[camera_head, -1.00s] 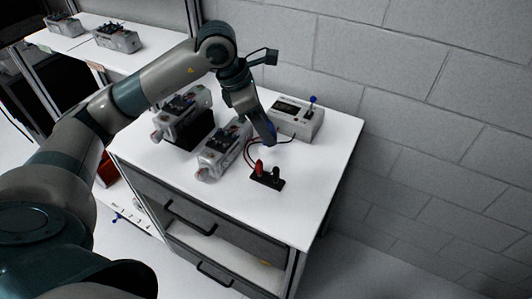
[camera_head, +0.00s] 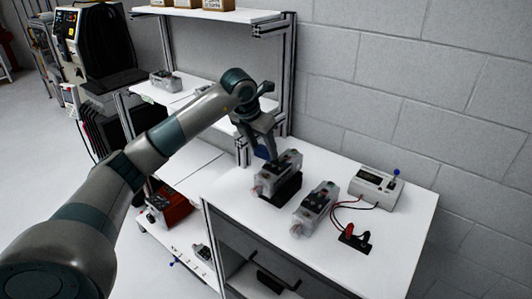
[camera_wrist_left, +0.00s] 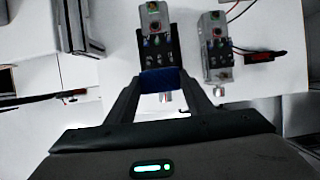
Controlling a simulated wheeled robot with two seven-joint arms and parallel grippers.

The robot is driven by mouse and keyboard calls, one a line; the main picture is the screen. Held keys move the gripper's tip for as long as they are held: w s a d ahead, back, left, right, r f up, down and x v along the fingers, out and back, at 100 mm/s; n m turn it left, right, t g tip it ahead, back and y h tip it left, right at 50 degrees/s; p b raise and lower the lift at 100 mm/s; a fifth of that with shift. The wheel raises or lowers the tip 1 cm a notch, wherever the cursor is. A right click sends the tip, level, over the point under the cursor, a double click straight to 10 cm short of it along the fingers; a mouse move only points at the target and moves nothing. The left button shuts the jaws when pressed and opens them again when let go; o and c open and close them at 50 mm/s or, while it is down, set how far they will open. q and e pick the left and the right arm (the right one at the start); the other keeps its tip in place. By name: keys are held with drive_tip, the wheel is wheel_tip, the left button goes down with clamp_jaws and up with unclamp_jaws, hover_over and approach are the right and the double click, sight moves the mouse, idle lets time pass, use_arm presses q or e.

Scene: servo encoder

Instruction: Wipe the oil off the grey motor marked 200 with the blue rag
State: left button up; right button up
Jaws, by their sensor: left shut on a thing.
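My left gripper (camera_head: 264,150) is shut on the blue rag, which shows as a dark blue bundle (camera_wrist_left: 160,81) between its fingers in the wrist view. The gripper points down behind the grey motor on the black block (camera_head: 278,172). That motor also shows just beyond the rag in the wrist view (camera_wrist_left: 153,20). I cannot tell whether rag and motor touch. A second grey motor (camera_head: 315,206) lies on the white tabletop to the right, and in the wrist view (camera_wrist_left: 215,45). The 200 marking and any oil are too small to read. My right gripper is not in view.
A white meter box (camera_head: 377,186) and a black terminal block (camera_head: 354,240) with red wires stand on the right of the table (camera_head: 400,225). Another motor (camera_head: 165,79) is on the back shelf. A red box (camera_head: 170,207) sits on a lower shelf at left.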

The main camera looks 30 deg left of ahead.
sight(262, 158)
use_arm(q)
drive_tip(key=shift+w, duration=0.15)
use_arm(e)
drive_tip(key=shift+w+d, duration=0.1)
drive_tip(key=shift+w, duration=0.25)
use_arm(q)
drive_tip(key=shift+f, duration=0.2)
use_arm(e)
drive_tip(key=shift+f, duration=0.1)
